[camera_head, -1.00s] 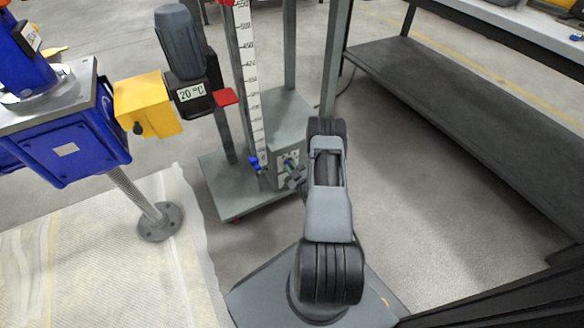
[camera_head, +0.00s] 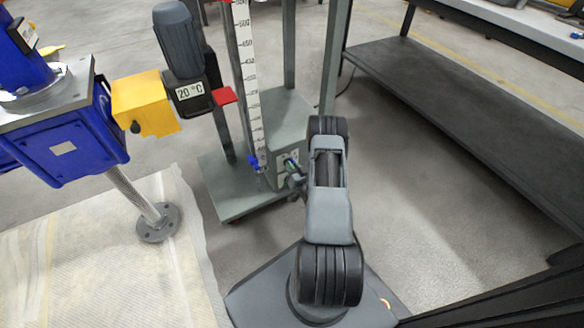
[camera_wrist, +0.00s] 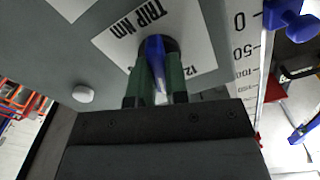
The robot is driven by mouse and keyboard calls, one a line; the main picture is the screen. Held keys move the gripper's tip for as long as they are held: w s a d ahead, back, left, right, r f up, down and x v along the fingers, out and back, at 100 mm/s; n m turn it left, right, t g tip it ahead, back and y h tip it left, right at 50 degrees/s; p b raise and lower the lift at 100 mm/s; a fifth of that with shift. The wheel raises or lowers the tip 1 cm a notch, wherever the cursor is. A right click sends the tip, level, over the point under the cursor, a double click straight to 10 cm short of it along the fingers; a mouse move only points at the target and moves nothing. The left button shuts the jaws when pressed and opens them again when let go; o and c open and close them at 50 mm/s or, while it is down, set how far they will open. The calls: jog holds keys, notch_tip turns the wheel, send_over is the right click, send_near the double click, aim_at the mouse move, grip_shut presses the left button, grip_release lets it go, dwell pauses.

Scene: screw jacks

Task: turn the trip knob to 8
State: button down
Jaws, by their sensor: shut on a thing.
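The trip knob (camera_wrist: 154,50) shows in the wrist view as a blue grip on a dark round base, in the middle of a white dial plate (camera_wrist: 198,48) marked "TRIP Nm". My gripper (camera_wrist: 159,75) has its green fingers shut on the blue grip, one on each side. The fingers and the dark gripper body hide most of the dial's numbers, so the setting cannot be read. In the head view my gripper (camera_head: 296,180) is small, at the front of the grey box (camera_head: 282,115), partly behind my arm.
A white scale (camera_head: 248,75) stands upright just left of the knob, with a blue clamp (camera_head: 254,163) near its bottom. A blue screw jack (camera_head: 65,140) with a yellow box (camera_head: 145,103) stands to the left. A dark bench shelf (camera_head: 460,110) lies to the right.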

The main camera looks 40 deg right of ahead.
jog(key=m, duration=0.5)
jog(key=shift+d+m, duration=0.15)
jog(key=shift+m, duration=0.25)
jog(key=shift+w, duration=0.1)
dwell(0.3)
jog(key=c, duration=1.1)
grip_release()
jog(key=s+p, duration=0.1)
jog(key=s, duration=0.3)
jog(key=s+a+p, duration=0.1)
jog(key=s, duration=0.4)
jog(key=s+a+p, duration=0.1)
jog(key=s, duration=0.3)
jog(key=shift+s, duration=0.4)
